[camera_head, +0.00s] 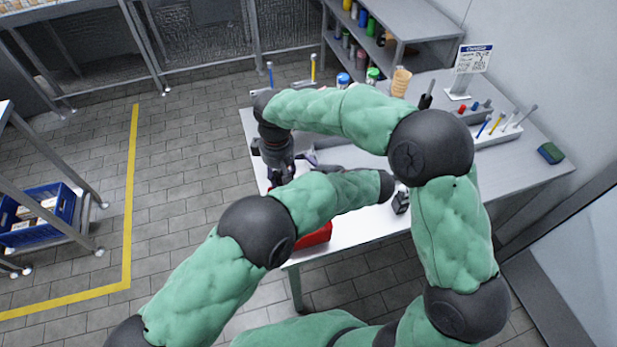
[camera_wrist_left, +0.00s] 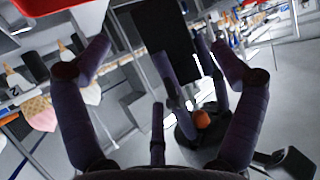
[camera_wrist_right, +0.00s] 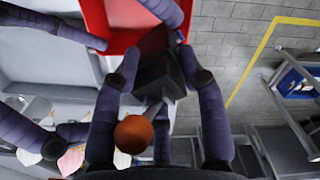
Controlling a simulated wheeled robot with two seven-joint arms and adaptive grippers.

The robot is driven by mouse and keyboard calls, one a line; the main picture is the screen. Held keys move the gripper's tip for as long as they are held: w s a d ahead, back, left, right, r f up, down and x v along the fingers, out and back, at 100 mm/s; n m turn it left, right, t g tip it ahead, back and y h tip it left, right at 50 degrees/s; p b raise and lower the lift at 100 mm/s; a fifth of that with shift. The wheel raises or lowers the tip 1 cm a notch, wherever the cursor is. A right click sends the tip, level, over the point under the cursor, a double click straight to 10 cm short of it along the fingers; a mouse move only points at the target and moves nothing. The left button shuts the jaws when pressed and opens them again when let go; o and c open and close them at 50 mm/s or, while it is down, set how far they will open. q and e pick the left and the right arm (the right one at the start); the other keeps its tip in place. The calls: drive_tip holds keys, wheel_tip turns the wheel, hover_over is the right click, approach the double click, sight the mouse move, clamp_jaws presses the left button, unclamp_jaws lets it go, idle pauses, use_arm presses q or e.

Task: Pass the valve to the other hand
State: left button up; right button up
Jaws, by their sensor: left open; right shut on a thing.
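The valve is a dark block with an orange knob at one end. My right gripper (camera_wrist_right: 160,85) is shut on the dark block (camera_wrist_right: 158,72) with its fingertips; the orange knob (camera_wrist_right: 133,134) sits nearer its palm. In the left wrist view the block (camera_wrist_left: 165,40) and knob (camera_wrist_left: 203,119) show between the spread fingers of my left gripper (camera_wrist_left: 165,62). My left gripper is open, close to the valve; I cannot tell if it touches. In the head view my right gripper (camera_head: 278,168) is above the table's left end; my arms hide the valve and most of my left gripper.
A red bin (camera_head: 316,238) is at the front edge of the white table (camera_head: 345,240), partly behind my left forearm. Bottles, a sign (camera_head: 472,60) and a tool rack (camera_head: 498,132) stand toward the back and right.

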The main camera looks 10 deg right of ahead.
use_arm(q)
drive_tip(key=shift+w+a+f, duration=0.2)
drive_tip(key=shift+w+a, duration=0.05)
drive_tip(key=shift+a, duration=0.1)
drive_tip(key=c, duration=1.3)
drive_tip(key=shift+d, duration=0.1)
drive_tip(key=shift+c, duration=1)
use_arm(e)
drive_tip(key=shift+s, duration=0.15)
use_arm(q)
drive_tip(key=shift+w, duration=0.1)
drive_tip(key=shift+c, duration=0.7)
use_arm(e)
drive_tip(key=o, duration=1.1)
drive_tip(key=shift+c, duration=0.2)
use_arm(q)
drive_tip(key=shift+c, duration=0.8)
use_arm(e)
drive_tip(key=shift+o, duration=1.4)
